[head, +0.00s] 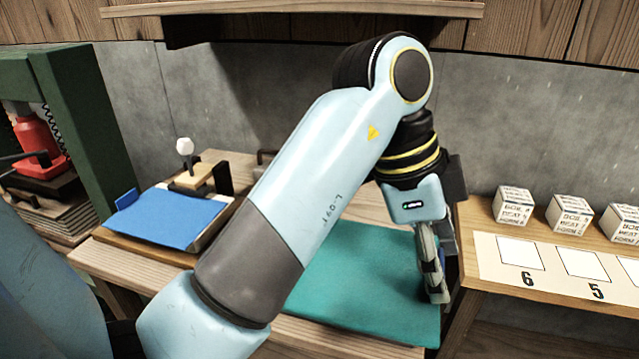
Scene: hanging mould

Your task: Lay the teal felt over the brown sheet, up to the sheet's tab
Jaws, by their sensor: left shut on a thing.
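The teal felt (365,285) lies flat on the wooden table, its left part hidden behind my left arm. My left gripper (438,296) points down at the felt's right side, its fingers close together and shut on the felt near that edge. I cannot make out the brown sheet or its tab; the felt or my arm may hide them. My right gripper is not in view.
A blue sheet (170,215) lies on a wooden board at the left, beside a white-knobbed block (190,173). A green press frame (85,130) stands far left. Several labelled boxes (515,205) stand on the right shelf, behind a numbered card (548,282). A wooden ledge (300,10) runs above.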

